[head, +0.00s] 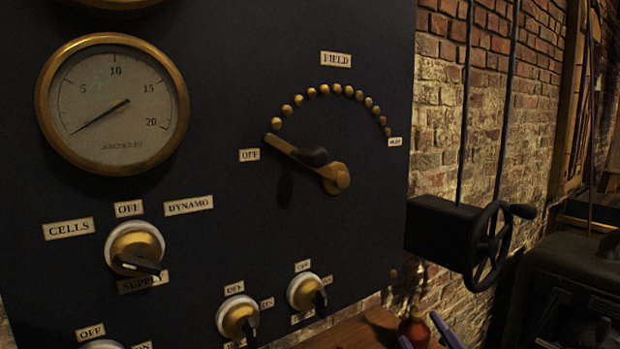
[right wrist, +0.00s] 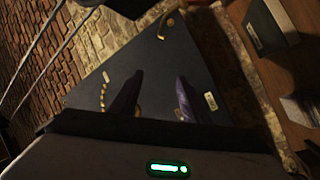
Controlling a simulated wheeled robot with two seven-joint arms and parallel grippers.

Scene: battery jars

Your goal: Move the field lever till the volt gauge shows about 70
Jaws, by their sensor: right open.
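The field lever (head: 312,168) is a brass arm with a black knob on the dark panel. It pivots at its lower right end, and its tip lies at the OFF end of an arc of brass studs (head: 325,90). The volt gauge is not in view; the dial seen is the ampere gauge (head: 112,103), its needle pointing low left, near the bottom of its scale. My right gripper (head: 425,337) shows only its purplish fingertips at the bottom edge, below the panel. In the right wrist view its fingers (right wrist: 155,90) stand apart, with the panel beyond. My left gripper is not in view.
The supply switch (head: 134,245) and smaller rotary switches (head: 238,318) sit low on the panel. A black handwheel (head: 489,246) juts out at the panel's right. A wooden surface (head: 375,328) lies below, with a small reddish bottle-like thing (head: 414,328) near my right gripper.

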